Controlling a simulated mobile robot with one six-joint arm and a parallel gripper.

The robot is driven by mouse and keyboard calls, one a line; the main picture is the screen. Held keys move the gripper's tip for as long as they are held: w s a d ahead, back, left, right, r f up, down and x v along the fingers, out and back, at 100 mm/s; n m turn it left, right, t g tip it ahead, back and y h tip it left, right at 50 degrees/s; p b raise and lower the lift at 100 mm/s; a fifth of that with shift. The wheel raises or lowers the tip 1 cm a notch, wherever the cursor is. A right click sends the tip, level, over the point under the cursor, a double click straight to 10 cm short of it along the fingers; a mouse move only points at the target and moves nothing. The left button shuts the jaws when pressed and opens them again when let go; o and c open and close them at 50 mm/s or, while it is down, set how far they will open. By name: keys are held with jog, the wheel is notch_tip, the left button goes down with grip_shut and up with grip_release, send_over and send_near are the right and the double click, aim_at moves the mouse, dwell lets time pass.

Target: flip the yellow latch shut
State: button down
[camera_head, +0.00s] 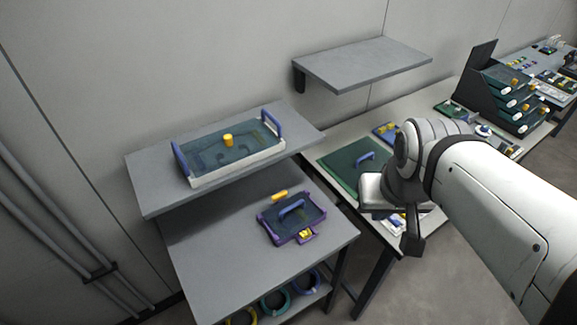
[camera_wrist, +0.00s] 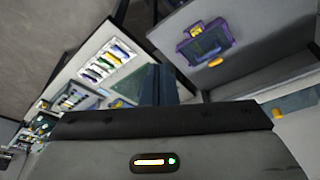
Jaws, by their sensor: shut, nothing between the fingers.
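A purple case (camera_head: 273,222) with a dark lid and a blue handle (camera_head: 291,207) lies on the grey bench. A yellow latch (camera_head: 305,233) sits on a purple tab at its front edge. In the wrist view the case (camera_wrist: 182,52) is at the top, with the latch (camera_wrist: 196,27) on its far side. Whether the latch is raised or flat is too small to tell. My gripper (camera_head: 412,243) is shut and empty, to the right of the case and apart from it. Its dark fingers also show in the wrist view (camera_wrist: 158,84).
A yellow bar (camera_head: 279,195) lies behind the case. A shelf (camera_head: 150,200) above holds a white tray (camera_head: 237,172) with blue handles. A table (camera_head: 330,150) with a green mat (camera_head: 338,173) stands behind my arm. The bench's front is clear.

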jog(key=w+f+m+t+h+b, duration=0.1)
jog(key=w+f+m+t+b, duration=0.1)
jog(key=w+f+m, duration=0.5)
jog(key=m+t+y+b, duration=0.2)
jog(key=m+y+b, duration=0.15)
jog(key=y, duration=0.35)
send_near(285, 196)
jog(key=a+v, duration=0.1)
jog(key=v, duration=0.3)
jog(key=shift+s+d+r, duration=0.1)
jog(key=shift+s+d, duration=0.05)
jog(key=shift+s, duration=0.1)
jog(key=x, duration=1)
jog(key=shift+w+d+b, duration=0.1)
jog(key=shift+d+b, duration=0.1)
jog(key=shift+b, duration=0.2)
